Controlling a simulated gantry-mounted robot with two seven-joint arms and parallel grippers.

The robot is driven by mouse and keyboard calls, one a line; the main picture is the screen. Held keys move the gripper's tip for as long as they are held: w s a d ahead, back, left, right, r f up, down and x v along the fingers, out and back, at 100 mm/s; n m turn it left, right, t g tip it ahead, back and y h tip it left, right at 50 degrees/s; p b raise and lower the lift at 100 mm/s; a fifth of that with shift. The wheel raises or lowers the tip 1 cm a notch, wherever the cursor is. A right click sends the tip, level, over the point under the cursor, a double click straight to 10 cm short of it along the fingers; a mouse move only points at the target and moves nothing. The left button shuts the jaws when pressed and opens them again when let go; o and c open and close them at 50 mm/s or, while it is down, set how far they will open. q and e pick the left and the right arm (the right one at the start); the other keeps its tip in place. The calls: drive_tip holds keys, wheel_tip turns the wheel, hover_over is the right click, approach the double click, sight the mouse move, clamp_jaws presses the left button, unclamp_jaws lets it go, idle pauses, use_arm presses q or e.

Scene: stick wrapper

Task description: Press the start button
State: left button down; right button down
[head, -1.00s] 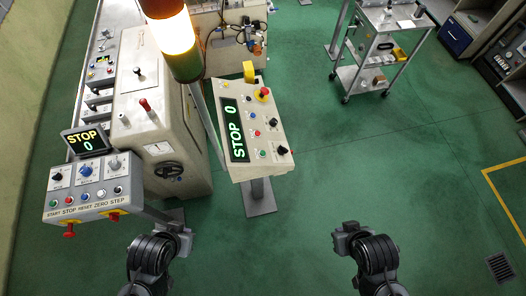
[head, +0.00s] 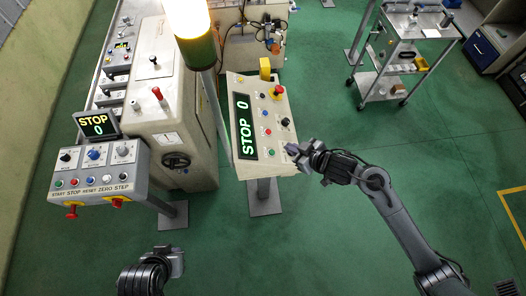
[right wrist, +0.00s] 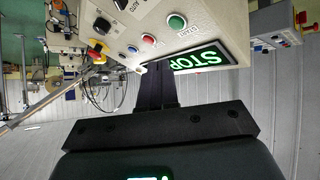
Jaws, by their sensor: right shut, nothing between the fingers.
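The pedestal panel (head: 246,168) has a green button (head: 270,155) at its lower end, beside a lit STOP 0 display (head: 244,126). In the right wrist view, this green button (right wrist: 177,22) bears a START label. My right gripper (head: 291,150) is just right of the panel's lower edge in the head view. Its fingers (right wrist: 155,72) are shut and empty, apart from the button in the wrist view. A second console (head: 98,172) at left has a button row labelled START, STOP, RESET, ZERO, STEP. My left gripper (head: 177,262) is low in the head view, its jaws unclear.
Red (right wrist: 149,40) and blue (right wrist: 132,49) buttons and a red emergency stop (right wrist: 97,53) share the panel. A lamp post (head: 190,30) stands behind it. A metal cart (head: 400,60) is at upper right. Open green floor lies right of the panel.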

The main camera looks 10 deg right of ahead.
drive_tip(key=shift+t, duration=0.4)
drive_tip(key=w+r, duration=0.1)
drive_tip(key=w+d+r, duration=0.1)
drive_tip(key=r, duration=0.1)
drive_tip(key=shift+w+r, duration=0.15)
drive_tip(key=shift+w, duration=0.2)
drive_tip(key=shift+a, duration=0.1)
drive_tip(key=b, duration=0.8)
hover_over(272, 152)
drive_tip(key=s+d, duration=0.1)
drive_tip(key=d, duration=0.2)
wheel_tip(272, 152, down, 6)
drive_tip(key=shift+s+d, duration=0.15)
drive_tip(key=shift+a+f+b, duration=0.4)
drive_tip(key=shift+a+f, duration=0.2)
drive_tip(key=shift+f, duration=0.25)
